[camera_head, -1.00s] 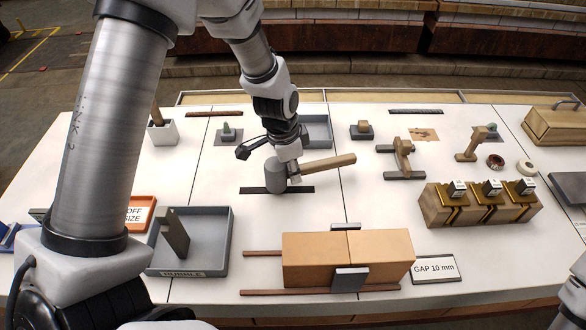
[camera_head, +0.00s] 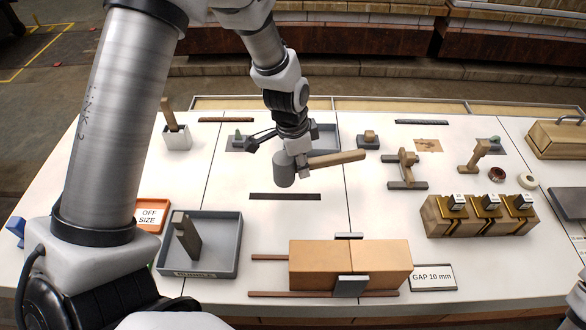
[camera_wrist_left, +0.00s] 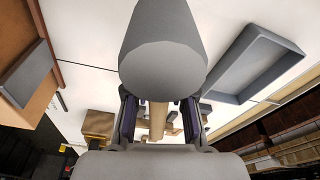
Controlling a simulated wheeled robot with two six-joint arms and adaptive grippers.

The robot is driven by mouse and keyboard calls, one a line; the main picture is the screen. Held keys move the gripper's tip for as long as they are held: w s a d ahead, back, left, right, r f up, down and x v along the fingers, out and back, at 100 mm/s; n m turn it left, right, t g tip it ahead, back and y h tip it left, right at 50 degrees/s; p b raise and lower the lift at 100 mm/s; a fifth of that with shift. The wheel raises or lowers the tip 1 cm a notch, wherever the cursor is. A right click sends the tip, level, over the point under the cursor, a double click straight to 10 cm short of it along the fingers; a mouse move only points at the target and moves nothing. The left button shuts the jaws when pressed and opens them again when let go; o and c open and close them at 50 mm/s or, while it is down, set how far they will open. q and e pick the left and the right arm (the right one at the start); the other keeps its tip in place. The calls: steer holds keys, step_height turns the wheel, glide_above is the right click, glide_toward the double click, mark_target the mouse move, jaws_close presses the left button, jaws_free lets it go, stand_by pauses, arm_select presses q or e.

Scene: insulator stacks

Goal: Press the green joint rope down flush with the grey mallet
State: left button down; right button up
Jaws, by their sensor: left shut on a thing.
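The grey mallet (camera_head: 284,169) has a grey cylindrical head and a wooden handle pointing right. My left gripper (camera_head: 302,160) is shut on the handle close to the head. The head hangs above the table, just behind a dark strip (camera_head: 285,197). In the left wrist view the mallet head (camera_wrist_left: 163,45) fills the upper middle, with the handle between the fingers. Two tan blocks (camera_head: 320,265) stand side by side at the front, with grey plates at the front and back of their seam. I cannot make out the green joint rope. My right gripper is not in view.
A gap card (camera_head: 433,278) and a wooden holder with brass pieces (camera_head: 480,226) are to the right. The table between mallet and blocks is mostly clear.

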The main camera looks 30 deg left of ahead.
arm_select(q)
steer(key=shift+r+p, duration=3.65)
steer(key=shift+r, duration=0.45)
steer(key=shift+f, duration=0.1)
